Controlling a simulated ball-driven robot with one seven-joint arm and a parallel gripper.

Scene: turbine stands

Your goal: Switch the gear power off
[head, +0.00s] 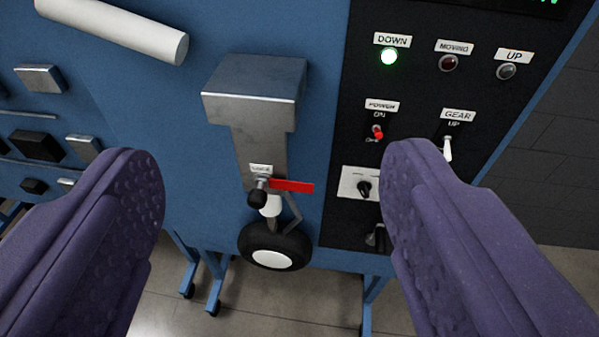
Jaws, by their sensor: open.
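The power switch (378,132) is a small toggle with a red tip on the black panel (413,95), under a label reading POWER and ON. Whether its lever is up or down is too small to tell. The gear switch (448,149) is a white-tipped toggle to its right, under labels GEAR and UP; its lever points down. My gripper (270,160) is open and empty, its two purple fingers spread wide in front of the stand. The right fingertip appears just below and right of the power switch and partly covers the lower panel.
The DOWN lamp (389,57) glows green; the MOVING lamp (448,63) and UP lamp (506,71) are dark. A black knob (364,188) sits below the power switch. A landing-gear leg with wheel (274,247) and red tag (291,186) protrudes between my fingers. A white cylinder (115,28) is upper left.

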